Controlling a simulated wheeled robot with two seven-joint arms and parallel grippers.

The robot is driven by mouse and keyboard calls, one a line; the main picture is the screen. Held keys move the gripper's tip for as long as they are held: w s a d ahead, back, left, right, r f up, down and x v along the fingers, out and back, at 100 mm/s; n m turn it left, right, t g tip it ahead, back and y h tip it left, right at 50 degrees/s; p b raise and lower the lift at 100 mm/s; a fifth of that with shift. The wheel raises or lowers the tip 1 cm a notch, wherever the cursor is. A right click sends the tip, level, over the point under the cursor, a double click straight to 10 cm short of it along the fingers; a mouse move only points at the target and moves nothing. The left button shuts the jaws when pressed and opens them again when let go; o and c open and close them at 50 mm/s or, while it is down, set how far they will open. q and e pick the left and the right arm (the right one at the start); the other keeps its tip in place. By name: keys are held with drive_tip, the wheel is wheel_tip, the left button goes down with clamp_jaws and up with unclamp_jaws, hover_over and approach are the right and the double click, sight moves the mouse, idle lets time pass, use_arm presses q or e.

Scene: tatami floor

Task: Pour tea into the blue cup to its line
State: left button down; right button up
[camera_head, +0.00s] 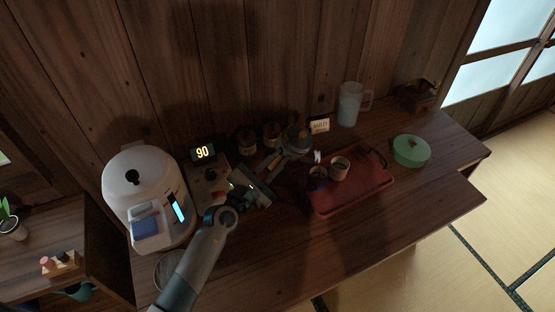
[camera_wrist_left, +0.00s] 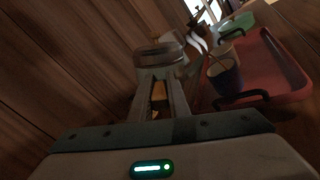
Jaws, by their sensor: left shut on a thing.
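The dark blue cup (camera_head: 318,176) stands at the left side of the red tray (camera_head: 345,200), beside a pale cup (camera_head: 340,169). In the left wrist view the blue cup (camera_wrist_left: 223,82) is right of my fingers, and its fill level cannot be told. My left gripper (camera_head: 276,168) is shut on the handle (camera_wrist_left: 158,95) of a grey-green teapot (camera_head: 297,139). The teapot body (camera_wrist_left: 160,55) is just beyond the fingertips, left of and behind the cups. White wisps (camera_head: 317,157) show near the blue cup. My right gripper is out of view.
A white appliance (camera_head: 145,197) and a display reading 90 (camera_head: 203,152) stand at the left. Canisters (camera_head: 271,133), a small sign (camera_head: 320,126) and a pitcher (camera_head: 349,106) line the back. The front table strip is clear.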

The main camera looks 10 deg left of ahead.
use_arm(q)
drive_tip(key=shift+d+r+m, duration=0.1)
drive_tip(key=shift+r+m, duration=0.3)
drive_tip(key=shift+r, duration=0.05)
idle(1.9)
drive_tip(key=shift+p, duration=0.95)
drive_tip(key=shift+f, duration=0.15)
drive_tip(key=shift+f+n+b, duration=0.3)
drive_tip(key=shift+n+b, duration=0.15)
drive_tip(key=shift+n, duration=0.25)
drive_tip(key=shift+w+a+f+n+b, duration=0.15)
drive_tip(key=shift+f+n+b, duration=0.25)
drive_tip(key=shift+n, duration=0.5)
drive_tip(key=shift+a+r+n+p, duration=0.1)
drive_tip(key=shift+r+n+p, duration=0.15)
drive_tip(key=shift+n+p, duration=1.05)
drive_tip(key=shift+n, duration=0.4)
